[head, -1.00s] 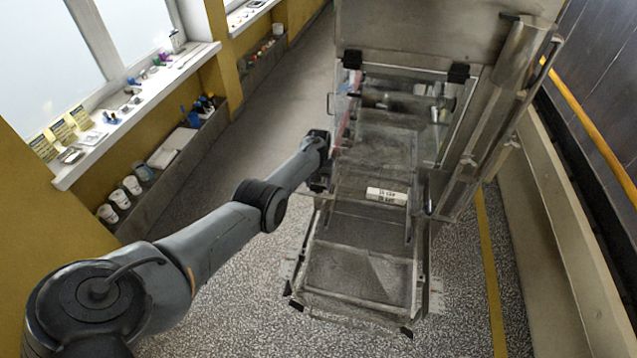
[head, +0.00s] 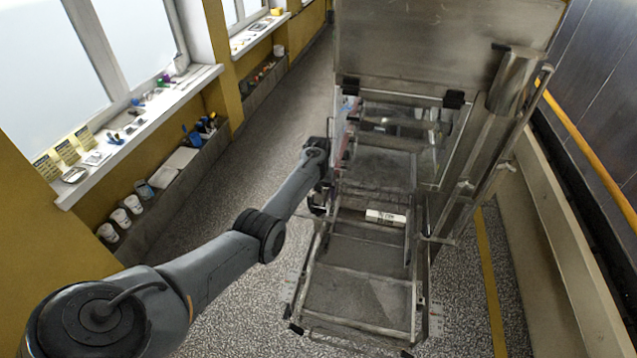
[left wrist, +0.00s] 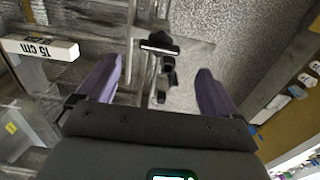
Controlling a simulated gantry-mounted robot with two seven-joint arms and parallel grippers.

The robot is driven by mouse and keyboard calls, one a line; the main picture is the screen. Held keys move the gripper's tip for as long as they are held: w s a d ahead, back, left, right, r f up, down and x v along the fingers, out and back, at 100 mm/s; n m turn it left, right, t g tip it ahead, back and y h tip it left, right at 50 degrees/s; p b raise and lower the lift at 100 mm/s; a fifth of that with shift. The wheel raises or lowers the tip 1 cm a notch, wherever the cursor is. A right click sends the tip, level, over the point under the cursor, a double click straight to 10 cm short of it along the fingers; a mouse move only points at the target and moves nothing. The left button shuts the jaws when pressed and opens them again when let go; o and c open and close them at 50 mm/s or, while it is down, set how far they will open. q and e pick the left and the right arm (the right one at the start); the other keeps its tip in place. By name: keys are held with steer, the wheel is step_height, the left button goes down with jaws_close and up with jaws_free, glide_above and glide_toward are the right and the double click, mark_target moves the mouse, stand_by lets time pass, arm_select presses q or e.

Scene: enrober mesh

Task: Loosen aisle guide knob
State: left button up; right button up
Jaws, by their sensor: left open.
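My left arm reaches in from the left to the near left side of the steel mesh machine (head: 362,290). My left gripper (head: 318,204) is small and partly hidden there. In the left wrist view its two purple fingers (left wrist: 158,92) are spread wide with nothing held between them. Beyond the fingertips, a black knob-like part (left wrist: 160,43) sits on a metal rod. Smaller black parts (left wrist: 168,72) lie just below it, between the fingers in the picture and apart from both. I cannot tell which black part is the aisle guide knob. My right gripper is not in view.
A window sill (head: 140,128) and a trough with white cups (head: 133,204) run along the left wall. Speckled floor lies clear between.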

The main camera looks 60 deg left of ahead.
arm_select(q)
steer(key=shift+r, duration=2)
steer(key=s+d+f+m+t+y+p, duration=0.1)
steer(key=s+d+f+m, duration=0.1)
steer(key=s+d, duration=0.35)
steer(key=s+d+f+m+y+p, duration=0.1)
steer(key=s+d+f+m, duration=0.15)
steer(key=d, duration=0.65)
steer(key=s+d+f+m+t+y+p, duration=0.1)
steer(key=s+d+m, duration=0.2)
steer(key=d, duration=0.4)
steer(key=s+d+r+m+h+p, duration=0.1)
steer(key=s+d+r, duration=0.3)
steer(key=s+d, duration=0.4)
steer(key=s+d+r+m+t+h+p, duration=0.1)
steer(key=s+d+r, duration=0.3)
steer(key=s+d, duration=0.4)
steer(key=d+m+h, duration=0.1)
steer(key=d, duration=0.3)
steer(key=shift+r+t, duration=0.15)
steer(key=shift+t, duration=0.15)
